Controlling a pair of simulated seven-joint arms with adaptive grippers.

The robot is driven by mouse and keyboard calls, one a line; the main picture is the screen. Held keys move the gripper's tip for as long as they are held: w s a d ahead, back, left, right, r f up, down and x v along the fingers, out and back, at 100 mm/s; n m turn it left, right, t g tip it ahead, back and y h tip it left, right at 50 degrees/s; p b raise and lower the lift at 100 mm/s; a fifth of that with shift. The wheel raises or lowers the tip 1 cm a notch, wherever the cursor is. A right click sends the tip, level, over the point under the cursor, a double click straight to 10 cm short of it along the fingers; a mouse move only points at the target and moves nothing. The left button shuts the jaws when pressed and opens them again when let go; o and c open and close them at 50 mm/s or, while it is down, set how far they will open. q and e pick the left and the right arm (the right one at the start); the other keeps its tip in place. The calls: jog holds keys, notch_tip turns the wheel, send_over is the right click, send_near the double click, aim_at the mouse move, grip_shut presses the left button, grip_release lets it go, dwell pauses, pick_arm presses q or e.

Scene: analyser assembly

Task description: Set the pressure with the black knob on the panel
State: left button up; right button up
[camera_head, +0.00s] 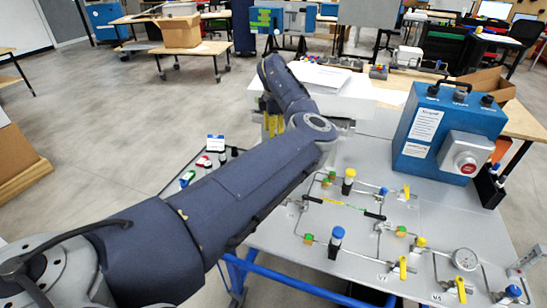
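The grey panel (440,225) carries thin metal tubing, valves and a round white pressure gauge (465,259) at its right front. Black parts on it include two slim black handles, one at the left (312,199) and one near the middle (374,215). I cannot tell which black part is the pressure knob, and the gauge reading is too small to read. My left arm crosses from the lower left, over the panel's left side, and hides part of it. Neither of my grippers can be seen.
A blue box (440,125) with black knobs on top and a red button (465,163) stands at the panel's back right. Yellow-handled valves (403,268) and a blue-capped fitting (337,234) stick up from the panel. White boxes (330,78) lie behind my arm.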

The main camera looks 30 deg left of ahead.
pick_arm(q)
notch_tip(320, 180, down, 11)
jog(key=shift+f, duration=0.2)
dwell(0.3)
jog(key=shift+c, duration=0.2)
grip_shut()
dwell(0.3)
